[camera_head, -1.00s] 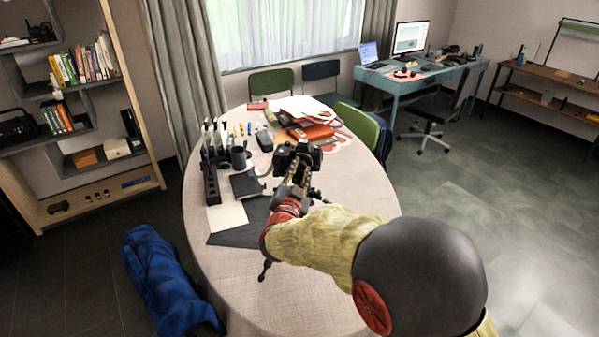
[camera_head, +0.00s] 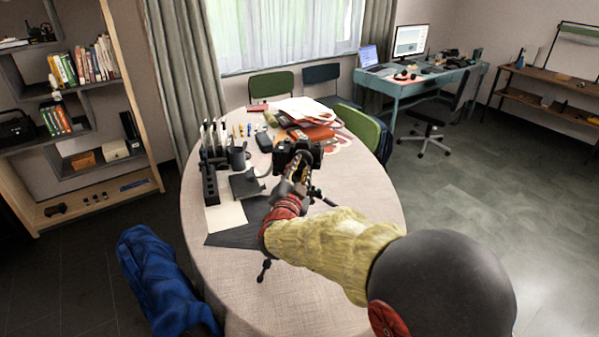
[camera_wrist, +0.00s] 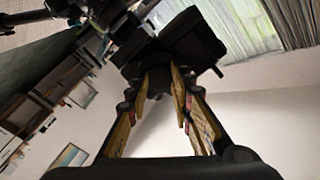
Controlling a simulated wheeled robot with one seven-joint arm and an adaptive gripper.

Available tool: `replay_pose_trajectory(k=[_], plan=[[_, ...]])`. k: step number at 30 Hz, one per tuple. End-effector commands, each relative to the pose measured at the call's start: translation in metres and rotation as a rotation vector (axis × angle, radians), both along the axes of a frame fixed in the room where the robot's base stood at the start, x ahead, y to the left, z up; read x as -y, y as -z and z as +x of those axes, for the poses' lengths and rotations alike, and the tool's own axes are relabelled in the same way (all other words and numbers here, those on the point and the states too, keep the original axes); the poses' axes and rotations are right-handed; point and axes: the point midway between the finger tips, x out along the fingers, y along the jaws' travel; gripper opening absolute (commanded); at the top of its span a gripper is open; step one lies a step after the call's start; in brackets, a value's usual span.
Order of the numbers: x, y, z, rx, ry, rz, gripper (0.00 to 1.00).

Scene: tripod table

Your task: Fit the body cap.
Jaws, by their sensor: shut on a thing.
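The black camera (camera_head: 300,150) is above the table at the tripod, its lower part hidden by my gripper. In the wrist view the camera (camera_wrist: 190,38) fills the top middle, just beyond my fingertips. My gripper (camera_head: 291,186) is right in front of it, its fingers closing toward the camera's front. In the wrist view my gripper (camera_wrist: 165,82) is shut on a small dark round piece (camera_wrist: 157,80), which looks like the body cap. The fingers and shadow hide most of it. I cannot tell whether it touches the camera's mount. A tripod leg (camera_head: 265,270) shows below my wrist.
Papers and an orange pouch (camera_head: 318,132) lie behind the camera. The table's front right is clear. A blue bag (camera_head: 160,285) is at lower left.

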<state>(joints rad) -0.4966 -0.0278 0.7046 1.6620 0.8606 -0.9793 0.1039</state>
Motion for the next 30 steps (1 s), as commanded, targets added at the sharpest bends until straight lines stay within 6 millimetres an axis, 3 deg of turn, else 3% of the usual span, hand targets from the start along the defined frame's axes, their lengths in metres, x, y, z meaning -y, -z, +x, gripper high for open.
replay_pose_trajectory(k=[30], plan=[[0.0001,-0.0011,0.0002,0.039,0.0,0.207,0.0]])
